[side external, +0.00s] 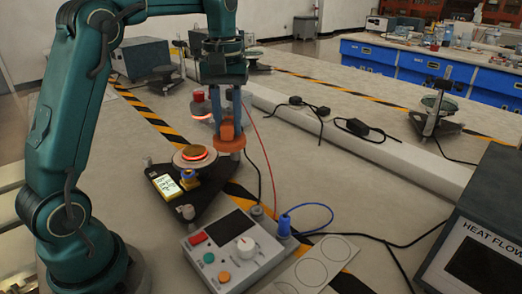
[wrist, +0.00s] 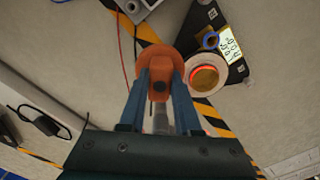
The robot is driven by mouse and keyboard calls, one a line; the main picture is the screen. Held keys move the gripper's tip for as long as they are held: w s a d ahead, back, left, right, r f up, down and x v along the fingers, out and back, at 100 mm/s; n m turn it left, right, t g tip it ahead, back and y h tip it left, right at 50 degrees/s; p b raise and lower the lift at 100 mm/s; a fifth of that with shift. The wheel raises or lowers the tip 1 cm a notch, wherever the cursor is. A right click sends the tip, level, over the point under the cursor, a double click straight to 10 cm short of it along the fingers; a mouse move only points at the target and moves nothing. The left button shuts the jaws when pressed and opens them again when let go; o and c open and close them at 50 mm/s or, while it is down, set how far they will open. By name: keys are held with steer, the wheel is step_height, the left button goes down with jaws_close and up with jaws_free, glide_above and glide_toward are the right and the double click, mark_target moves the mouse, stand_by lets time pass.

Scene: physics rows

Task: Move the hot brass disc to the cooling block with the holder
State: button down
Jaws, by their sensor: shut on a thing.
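The brass disc (side external: 194,153) lies on a round plate (side external: 181,163) of a black triangular stand, with a glowing orange-red ring at its edge. It also shows in the wrist view (wrist: 203,77), right of my gripper. In the wrist view the holder (wrist: 165,66) sits between the blue fingers (wrist: 160,88). The holder and disc look apart. I cannot tell which thing is the cooling block.
A control box (side external: 233,247) with a knob and buttons stands in front, with a blue cable (side external: 310,207) beside it. A white board with circles (side external: 316,263) lies to its right. A HEAT FLOW box (side external: 485,245) is at the right edge. A white rail (side external: 340,130) crosses behind.

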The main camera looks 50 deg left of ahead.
steer(key=s+a+r+n, duration=0.1)
steer(key=s+a+n, duration=0.3)
steer(key=a, duration=0.5)
steer(key=shift+w+a+f, duration=0.1)
steer(key=shift+f, duration=1)
steer(key=shift+a+f, duration=0.1)
steer(key=shift+f, duration=0.95)
steer(key=shift+f, duration=1.15)
stand_by(1.0)
steer(key=shift+r, duration=0.15)
steer(key=shift+r, duration=0.45)
steer(key=shift+r, duration=0.15)
steer(key=shift+r, duration=0.4)
